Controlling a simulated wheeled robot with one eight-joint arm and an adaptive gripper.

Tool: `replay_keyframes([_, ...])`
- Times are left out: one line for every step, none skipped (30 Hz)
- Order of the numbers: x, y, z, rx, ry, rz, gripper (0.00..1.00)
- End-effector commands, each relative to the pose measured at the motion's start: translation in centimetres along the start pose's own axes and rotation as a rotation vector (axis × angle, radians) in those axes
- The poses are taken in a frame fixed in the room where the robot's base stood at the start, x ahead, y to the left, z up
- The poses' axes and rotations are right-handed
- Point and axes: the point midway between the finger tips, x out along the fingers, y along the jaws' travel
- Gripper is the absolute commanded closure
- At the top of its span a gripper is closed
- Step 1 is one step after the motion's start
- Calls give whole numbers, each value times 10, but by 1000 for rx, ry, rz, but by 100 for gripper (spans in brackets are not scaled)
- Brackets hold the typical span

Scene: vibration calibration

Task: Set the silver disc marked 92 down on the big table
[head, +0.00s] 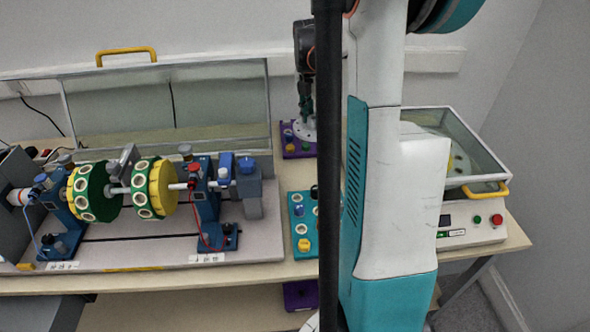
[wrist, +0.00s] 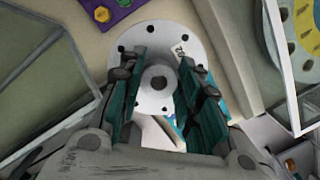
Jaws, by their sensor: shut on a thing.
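The silver disc (wrist: 150,35) is round and pale with a raised hub, dark holes around its face and a small label whose number I cannot read clearly. My gripper (wrist: 159,75) has its teal fingers shut on the disc's hub in the wrist view. In the head view my gripper (head: 305,112) points down with the disc (head: 302,131) below it, over the back of the big table (head: 275,272), near a purple board (head: 292,152). I cannot tell if the disc touches anything. My arm hides the table's middle right.
A rig with green-and-yellow wheels (head: 152,188) and a raised clear cover (head: 170,100) fills the table's left. A teal board (head: 299,222) is at the middle. A machine with a clear lid (head: 470,215) stands at the right. Another purple board (head: 300,294) lies lower down.

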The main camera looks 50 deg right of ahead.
Motion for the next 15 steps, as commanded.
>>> replay_keyframes([6,0,-1,0,0,0,100])
replay_keyframes([9,0,-1,0,0,0,100])
replay_keyframes([13,0,-2,0,0,0,100])
replay_keyframes([18,0,-2,0,0,0,100])
replay_keyframes([23,0,-3,0,0,0,100])
replay_keyframes([31,0,-4,0,0,0,100])
replay_keyframes([38,0,-6,0,0,0,100])
replay_keyframes([45,0,-7,1,0,0,100])
replay_keyframes([54,1,-8,1,0,0,100])
replay_keyframes([62,1,-9,1,0,0,100])
replay_keyframes([68,1,-10,1,0,0,100])
replay_keyframes([77,1,-12,1,0,0,100])
replay_keyframes([84,1,-13,1,0,0,100])
replay_keyframes([91,1,-14,1,0,0,100])
replay_keyframes([100,1,-15,1,0,0,100])
